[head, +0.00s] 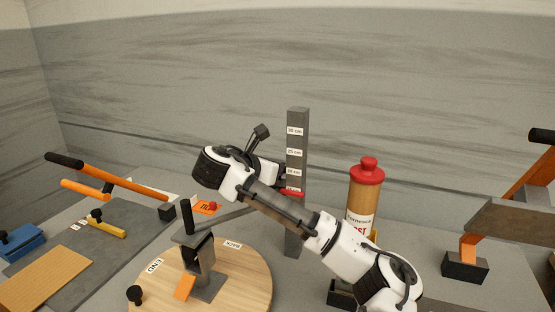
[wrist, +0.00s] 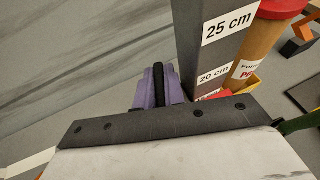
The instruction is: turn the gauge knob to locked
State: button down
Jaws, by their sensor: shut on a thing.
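The gauge is an upright grey post (head: 297,150) with white height labels, seen in the head view behind my arm. A red pointer (head: 292,193) shows low on it. In the wrist view the post (wrist: 186,40) stands just right of my gripper, with the 25 cm and 20 cm labels readable. My gripper (wrist: 158,74) has purple fingers shut on a narrow black piece, the gauge knob (wrist: 159,88), beside the post. The fingers and hand hide most of the knob. Its angle and any locked mark cannot be made out.
A red-capped bottle (head: 363,195) stands close right of the post. A round wooden board (head: 245,275) with a dark stand (head: 200,255) lies in front. An orange bar with a black grip (head: 125,184) is at left, an orange and grey frame (head: 510,220) at right.

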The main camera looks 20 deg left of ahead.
jog(key=p, duration=0.1)
jog(key=r+p, duration=0.1)
jog(key=p, duration=0.1)
jog(key=shift+s+a+m+h+p, duration=0.1)
jog(key=shift+a+m+h+p, duration=0.15)
jog(key=shift+m+h+p, duration=0.05)
jog(key=shift+p, duration=0.5)
jog(key=shift+f+h+p, duration=0.15)
jog(key=shift+h+p, duration=0.15)
jog(key=shift+p, duration=0.05)
jog(key=shift+d+f+m, duration=0.1)
jog(key=shift+f+m, duration=0.2)
jog(key=shift+f, duration=0.05)
jog(key=shift+g, duration=0.3)
jog(key=c, duration=1.8)
grip_release()
jog(key=shift+o, duration=0.2)
jog(key=shift+d, duration=0.1)
jog(key=shift+f, duration=0.2)
